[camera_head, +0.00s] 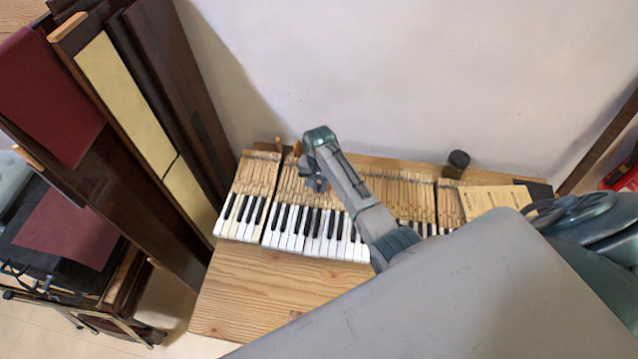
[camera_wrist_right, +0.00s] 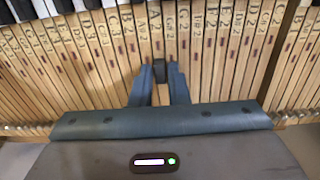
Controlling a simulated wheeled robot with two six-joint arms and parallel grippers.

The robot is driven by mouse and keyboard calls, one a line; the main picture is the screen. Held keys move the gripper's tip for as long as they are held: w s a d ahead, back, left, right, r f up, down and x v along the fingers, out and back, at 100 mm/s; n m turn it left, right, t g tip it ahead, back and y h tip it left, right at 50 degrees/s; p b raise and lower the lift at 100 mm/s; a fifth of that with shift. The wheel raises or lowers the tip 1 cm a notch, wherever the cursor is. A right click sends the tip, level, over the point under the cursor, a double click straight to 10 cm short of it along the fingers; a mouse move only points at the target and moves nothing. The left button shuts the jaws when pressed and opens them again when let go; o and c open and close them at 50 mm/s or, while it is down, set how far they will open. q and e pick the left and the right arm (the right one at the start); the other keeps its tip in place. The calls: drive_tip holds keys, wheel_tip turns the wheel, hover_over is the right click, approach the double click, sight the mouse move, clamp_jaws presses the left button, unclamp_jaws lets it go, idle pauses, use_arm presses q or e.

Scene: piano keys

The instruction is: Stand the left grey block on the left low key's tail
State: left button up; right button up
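My right gripper (camera_head: 316,184) is over the wooden key tails (camera_head: 290,186), left of the keyboard's middle. In the right wrist view its two fingers (camera_wrist_right: 161,76) point at the lettered tails, close together with a small dark grey block (camera_wrist_right: 160,71) between their tips. The fingers appear shut on that block. I cannot tell whether the block touches a tail. In the head view the block is too small to make out. My left gripper is not in view.
Dark piano panels (camera_head: 175,80) lean at the left. A dark rounded object (camera_head: 457,160) and a yellowed paper (camera_head: 495,198) are at the right. My right arm hides much of the keyboard.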

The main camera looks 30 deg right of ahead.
drive_tip(key=shift+r, duration=0.1)
idle(0.6)
drive_tip(key=shift+r, duration=1.05)
drive_tip(key=o, duration=0.6)
drive_tip(key=shift+c, duration=0.2)
drive_tip(key=shift+r, duration=2.5)
